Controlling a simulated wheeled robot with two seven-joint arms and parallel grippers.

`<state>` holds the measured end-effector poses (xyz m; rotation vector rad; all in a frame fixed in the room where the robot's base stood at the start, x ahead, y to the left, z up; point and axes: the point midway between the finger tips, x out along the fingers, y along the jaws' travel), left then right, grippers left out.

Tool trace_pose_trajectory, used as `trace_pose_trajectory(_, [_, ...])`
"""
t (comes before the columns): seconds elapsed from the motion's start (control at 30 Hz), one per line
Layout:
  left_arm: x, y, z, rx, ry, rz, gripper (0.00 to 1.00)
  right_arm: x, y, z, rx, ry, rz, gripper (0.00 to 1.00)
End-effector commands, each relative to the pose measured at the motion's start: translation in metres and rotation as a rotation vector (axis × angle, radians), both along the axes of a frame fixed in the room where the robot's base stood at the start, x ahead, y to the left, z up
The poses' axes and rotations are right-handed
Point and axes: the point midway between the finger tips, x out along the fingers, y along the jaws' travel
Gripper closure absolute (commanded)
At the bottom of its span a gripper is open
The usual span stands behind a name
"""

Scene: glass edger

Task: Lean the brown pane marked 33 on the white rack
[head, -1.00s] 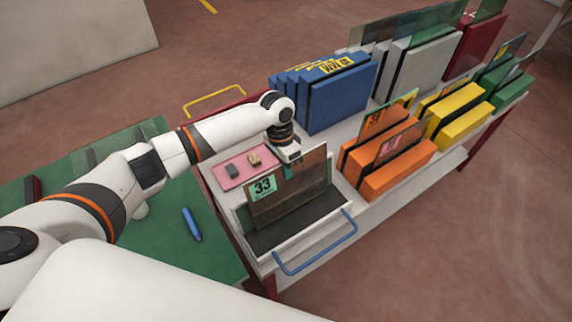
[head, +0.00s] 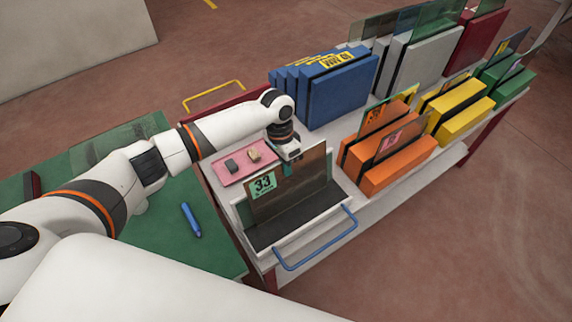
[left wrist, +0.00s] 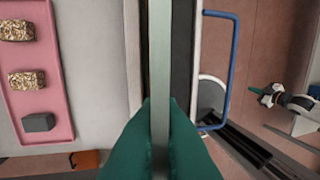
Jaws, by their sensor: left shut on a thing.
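The brown pane (head: 300,187) has a green label reading 33. It stands near upright along the back of a white rack with a black-covered base (head: 292,222), at the cart's near end. I cannot tell whether its lower edge bears on the base. My left gripper (head: 289,166) is shut on the pane's upper edge. In the left wrist view its green fingers (left wrist: 160,145) pinch the pane (left wrist: 159,65), seen edge-on. What looks like my right gripper (left wrist: 264,93) shows small and far off at the right of the left wrist view; its jaws are unclear.
A pink mat (head: 231,176) with small blocks lies behind the pane. Blue (head: 345,98), pale grey (head: 425,68), orange (head: 400,172), yellow (head: 460,120) and green racks stand farther along the cart. A blue handle (head: 318,258) juts out in front. A green table (head: 190,255) with a blue marker (head: 191,219) is at left.

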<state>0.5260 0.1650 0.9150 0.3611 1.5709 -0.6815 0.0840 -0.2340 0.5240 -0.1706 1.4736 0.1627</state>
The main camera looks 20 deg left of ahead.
Motion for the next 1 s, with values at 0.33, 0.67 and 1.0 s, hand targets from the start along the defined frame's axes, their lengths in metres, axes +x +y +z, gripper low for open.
trace_pose_trajectory(0.33, [0.0008,-0.0007,-0.0032,-0.003,-0.002,0.0,1.0,0.0004,0.0003,-0.0007,0.0,-0.001,0.0,1.0])
trace_pose_trajectory(0.67, [0.0007,-0.0006,-0.0057,-0.002,-0.002,0.0,0.73,0.0006,0.0001,-0.0011,0.0,-0.001,0.001,1.0])
trace_pose_trajectory(1.0, [-0.0005,0.0004,-0.0072,0.001,0.002,0.0,0.69,0.0005,-0.0001,-0.002,0.0,-0.001,0.0,1.0])
